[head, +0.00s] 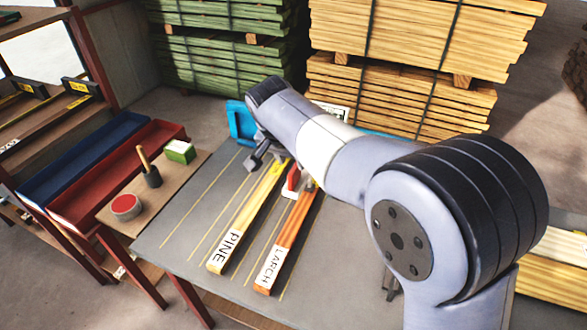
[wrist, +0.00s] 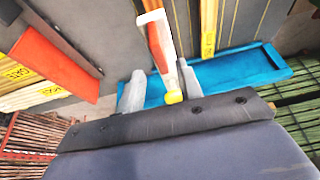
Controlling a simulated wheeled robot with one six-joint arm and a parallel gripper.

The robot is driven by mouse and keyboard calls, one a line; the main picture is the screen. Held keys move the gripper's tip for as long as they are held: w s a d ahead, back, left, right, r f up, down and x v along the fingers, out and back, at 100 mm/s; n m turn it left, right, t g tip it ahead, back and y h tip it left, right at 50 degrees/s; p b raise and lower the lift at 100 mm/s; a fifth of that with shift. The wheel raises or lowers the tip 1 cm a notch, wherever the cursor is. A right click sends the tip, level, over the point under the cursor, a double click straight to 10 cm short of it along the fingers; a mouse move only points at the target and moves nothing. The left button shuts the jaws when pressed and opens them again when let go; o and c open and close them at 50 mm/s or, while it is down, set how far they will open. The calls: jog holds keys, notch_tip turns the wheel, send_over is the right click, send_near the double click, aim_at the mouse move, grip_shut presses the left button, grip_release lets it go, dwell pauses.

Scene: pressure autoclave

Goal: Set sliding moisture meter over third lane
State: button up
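A red and white piece (head: 292,181), which looks like the moisture meter, stands at the far end of the table between the PINE board (head: 246,222) and the LARCH board (head: 288,240). In the wrist view a red and white piece with a yellow knob (wrist: 159,38) shows between my fingers. My gripper (head: 262,156) is open near the far end of the PINE board; its fingers also show in the wrist view (wrist: 161,88). I cannot tell whether they touch the piece. A blue bar (wrist: 238,68) runs across behind it, partly hidden by my arm in the head view.
Yellow lines mark lanes on the grey table (head: 185,222). A side board at left holds a red round tin (head: 125,206), a brush (head: 150,170) and a green-white block (head: 180,151). Red (head: 85,200) and blue trays stand beyond. Timber stacks (head: 400,90) rise behind.

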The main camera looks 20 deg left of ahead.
aim_at(296, 169)
jog(key=v, duration=0.5)
jog(key=shift+f, duration=0.1)
jog(key=p+x, duration=0.1)
jog(key=x, duration=0.9)
jog(key=shift+f, duration=0.1)
jog(key=shift+w+d+f, duration=0.15)
jog(key=shift+d+f, duration=0.05)
jog(key=shift+f, duration=0.05)
jog(key=shift+d, duration=0.45)
